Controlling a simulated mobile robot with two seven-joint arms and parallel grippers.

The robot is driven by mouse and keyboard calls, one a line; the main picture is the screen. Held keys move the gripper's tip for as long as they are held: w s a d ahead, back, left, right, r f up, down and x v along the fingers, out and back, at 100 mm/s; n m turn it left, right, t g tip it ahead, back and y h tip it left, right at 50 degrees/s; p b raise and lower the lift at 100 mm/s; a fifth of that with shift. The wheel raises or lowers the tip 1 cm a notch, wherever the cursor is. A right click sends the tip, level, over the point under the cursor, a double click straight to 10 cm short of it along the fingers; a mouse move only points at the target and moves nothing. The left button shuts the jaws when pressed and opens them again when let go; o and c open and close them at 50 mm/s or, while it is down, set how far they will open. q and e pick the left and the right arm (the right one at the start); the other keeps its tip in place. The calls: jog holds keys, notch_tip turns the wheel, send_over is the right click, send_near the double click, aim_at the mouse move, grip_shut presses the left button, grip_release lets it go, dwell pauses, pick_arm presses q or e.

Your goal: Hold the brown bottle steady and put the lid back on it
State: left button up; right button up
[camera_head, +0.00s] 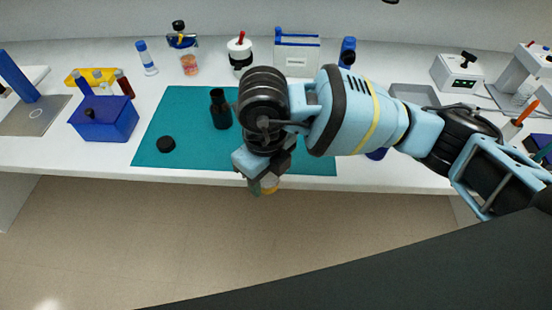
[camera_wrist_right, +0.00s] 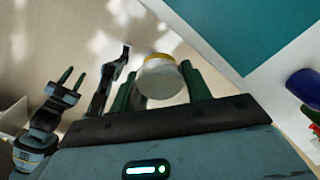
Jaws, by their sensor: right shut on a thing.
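A dark bottle (camera_head: 220,112) with a narrow neck stands upright on the teal mat, left of my right arm; it looks nearly black, and no lid shows on it. A black round lid (camera_head: 166,144) lies on the mat near its front left. My right gripper (camera_head: 262,187) is in front of the bench edge, away from both. In the right wrist view its green fingers are shut on a whitish round object (camera_wrist_right: 160,80) with a yellow band. My left gripper (camera_wrist_right: 71,79) shows small in that view, its green fingers apart and empty; it is outside the head view.
A blue box (camera_head: 105,122) and a yellow rack (camera_head: 88,77) stand left of the teal mat (camera_head: 190,98). Several bottles and a blue-and-white rack (camera_head: 297,52) line the back. My right arm hides part of the mat.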

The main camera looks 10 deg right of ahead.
jog(key=shift+s+a, duration=0.15)
jog(key=shift+s, duration=0.15)
jog(key=shift+d+n, duration=0.55)
jog(key=shift+n, duration=0.35)
jog(key=s+d+n, duration=0.2)
jog(key=d+n, duration=0.5)
jog(key=n, duration=0.6)
jog(key=s+d+r+n, duration=0.1)
jog(key=d+n, duration=0.6)
jog(key=n, duration=0.7)
jog(key=shift+s+d+r, duration=0.2)
jog(key=shift+s+d, duration=0.1)
jog(key=shift+s, duration=0.25)
jog(key=shift+a, duration=0.1)
